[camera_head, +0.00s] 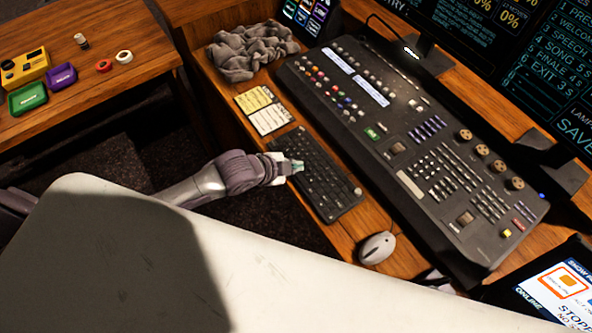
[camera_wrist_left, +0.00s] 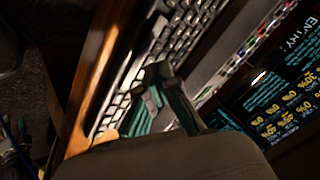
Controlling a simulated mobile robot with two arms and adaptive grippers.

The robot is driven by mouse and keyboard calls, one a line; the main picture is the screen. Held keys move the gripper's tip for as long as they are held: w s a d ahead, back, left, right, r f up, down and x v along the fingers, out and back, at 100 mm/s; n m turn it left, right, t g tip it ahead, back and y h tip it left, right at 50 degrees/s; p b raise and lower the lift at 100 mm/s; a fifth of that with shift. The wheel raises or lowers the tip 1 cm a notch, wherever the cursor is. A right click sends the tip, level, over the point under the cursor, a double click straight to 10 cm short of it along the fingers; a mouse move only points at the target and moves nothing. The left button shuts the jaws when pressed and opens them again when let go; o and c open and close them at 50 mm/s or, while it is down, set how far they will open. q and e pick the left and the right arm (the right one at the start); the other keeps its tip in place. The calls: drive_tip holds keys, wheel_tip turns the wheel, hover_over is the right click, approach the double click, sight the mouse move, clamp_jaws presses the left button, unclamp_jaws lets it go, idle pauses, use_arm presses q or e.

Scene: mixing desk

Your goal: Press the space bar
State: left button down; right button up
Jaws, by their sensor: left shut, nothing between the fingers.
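A black keyboard (camera_head: 325,182) lies on the wooden desk, left of the large mixing console. Its space bar cannot be picked out clearly in the head view. My left gripper (camera_head: 297,167) reaches in from the left, with its tips over the left edge of the keyboard. In the left wrist view the shut green fingertips (camera_wrist_left: 160,80) are at the keys of the keyboard (camera_wrist_left: 150,48); I cannot tell if they touch. Nothing is between them. My right gripper is not clearly in view.
A grey mouse (camera_head: 376,248) lies below the keyboard. The mixing console (camera_head: 410,150) stands close on the right. Two note cards (camera_head: 262,110) and a crumpled grey cloth (camera_head: 252,50) lie above the keyboard. A side table (camera_head: 130,62) holds small boxes and tape rolls.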

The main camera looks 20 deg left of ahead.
use_arm(q)
drive_tip(key=shift+f, duration=0.1)
idle(0.7)
drive_tip(key=shift+f, duration=0.35)
drive_tip(key=shift+f, duration=0.3)
idle(0.6)
drive_tip(key=shift+r, duration=0.1)
drive_tip(key=shift+r+p, duration=0.65)
drive_tip(key=shift+p, duration=0.2)
wheel_tip(320, 180, up, 5)
drive_tip(key=p, duration=0.5)
drive_tip(key=shift+r, duration=0.1)
idle(0.6)
